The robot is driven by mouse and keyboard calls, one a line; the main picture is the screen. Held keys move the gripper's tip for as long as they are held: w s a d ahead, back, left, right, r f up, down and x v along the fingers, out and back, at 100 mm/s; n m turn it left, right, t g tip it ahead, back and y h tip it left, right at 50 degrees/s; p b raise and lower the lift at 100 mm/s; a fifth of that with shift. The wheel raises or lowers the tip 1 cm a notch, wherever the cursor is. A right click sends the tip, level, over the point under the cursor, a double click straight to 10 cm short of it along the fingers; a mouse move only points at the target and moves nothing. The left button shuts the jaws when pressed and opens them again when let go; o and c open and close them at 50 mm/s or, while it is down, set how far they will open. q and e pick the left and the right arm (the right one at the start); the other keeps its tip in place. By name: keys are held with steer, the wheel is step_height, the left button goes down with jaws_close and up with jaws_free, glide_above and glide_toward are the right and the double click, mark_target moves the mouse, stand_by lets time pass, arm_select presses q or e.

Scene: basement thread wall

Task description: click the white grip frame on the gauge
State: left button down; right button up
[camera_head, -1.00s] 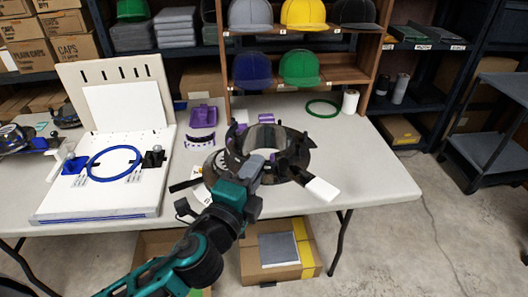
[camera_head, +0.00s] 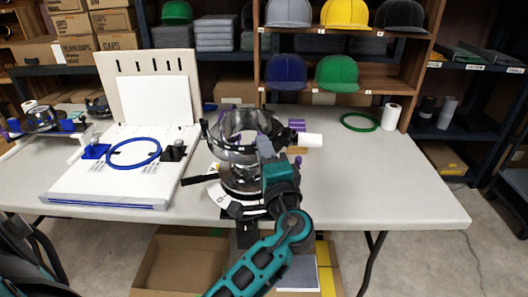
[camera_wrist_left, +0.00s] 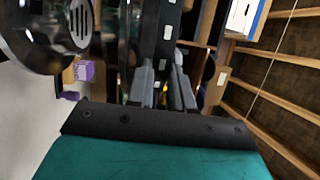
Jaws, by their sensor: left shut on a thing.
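The frame appears upright over the gauge (camera_head: 240,182), a round metal stand at the table's front edge. Whether the frame is seated on the gauge or just above it I cannot tell. My right gripper is not in view.
A white board (camera_head: 110,188) with a blue hoop (camera_head: 133,154) lies to the left. A green ring (camera_head: 360,122) and a white spool (camera_head: 391,117) stand at the back right. Caps fill the shelf (camera_head: 320,81) behind. The table's right side (camera_head: 400,180) is clear.

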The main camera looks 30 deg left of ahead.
arm_select(q)
step_height(320, 180, down, 8)
steer(key=w+b, duration=0.1)
steer(key=b, duration=0.5)
steer(key=shift+w+a+b, duration=0.15)
steer(key=shift+a+b, duration=0.25)
steer(key=shift+f, duration=0.1)
stand_by(0.4)
steer(key=shift+w+a+f+b, duration=0.1)
steer(key=shift+w+f+b, duration=0.05)
steer(key=shift+f+b, duration=0.6)
steer(key=shift+r, duration=0.1)
steer(key=c, duration=0.9)
jaws_free()
steer(key=shift+c, duration=0.2)
